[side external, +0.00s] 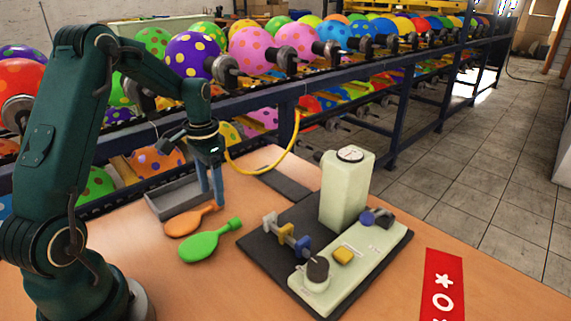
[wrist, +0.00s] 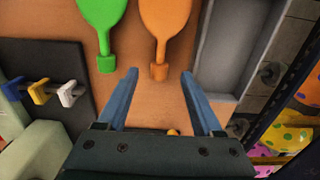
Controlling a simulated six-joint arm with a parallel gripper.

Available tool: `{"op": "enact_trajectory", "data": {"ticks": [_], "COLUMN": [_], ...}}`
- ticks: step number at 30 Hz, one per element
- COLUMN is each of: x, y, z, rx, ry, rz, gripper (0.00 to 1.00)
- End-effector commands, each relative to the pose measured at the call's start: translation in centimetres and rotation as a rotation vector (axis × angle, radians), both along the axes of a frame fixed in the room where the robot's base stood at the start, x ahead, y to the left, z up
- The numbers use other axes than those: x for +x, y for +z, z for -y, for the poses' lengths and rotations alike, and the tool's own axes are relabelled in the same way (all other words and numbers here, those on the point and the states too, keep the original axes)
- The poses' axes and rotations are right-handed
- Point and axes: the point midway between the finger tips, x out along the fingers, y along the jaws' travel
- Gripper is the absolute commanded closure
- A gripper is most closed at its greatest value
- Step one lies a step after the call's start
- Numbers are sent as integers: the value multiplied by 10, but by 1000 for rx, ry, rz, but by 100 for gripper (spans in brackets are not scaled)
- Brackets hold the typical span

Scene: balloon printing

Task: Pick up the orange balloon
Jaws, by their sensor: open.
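The orange balloon (side external: 188,221) lies flat and deflated on the wooden table, with its neck pointing toward my gripper (side external: 213,186). In the wrist view the orange balloon (wrist: 166,22) is at the top centre, its neck end just beyond and between my fingertips. My gripper (wrist: 159,72) is open, with two blue fingers spread apart and nothing between them. The fingers point down close to the balloon's neck in the side view. I cannot tell whether they touch the table.
A green balloon (side external: 205,244) lies beside the orange one. A grey tray (side external: 160,209) sits behind it, close to my fingers. A printing machine (side external: 346,190) stands on a dark mat (side external: 259,246) to the right. A rack of inflated balloons runs behind the table.

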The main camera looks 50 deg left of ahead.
Motion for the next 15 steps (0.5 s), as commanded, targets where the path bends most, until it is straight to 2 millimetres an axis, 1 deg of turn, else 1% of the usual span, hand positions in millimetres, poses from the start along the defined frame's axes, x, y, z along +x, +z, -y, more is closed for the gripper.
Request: {"op": "enact_trajectory", "data": {"ticks": [3,6,10,15], "x": [-1,0,0,0], "y": [-17,-27,-34,-34], "z": [1,1,1,1], "rx": [-3,-2,-1,0], "ry": [-1,-1,-1,-1], "rz": [-4,-2,-1,1], "gripper": [32,32,32,32]}}
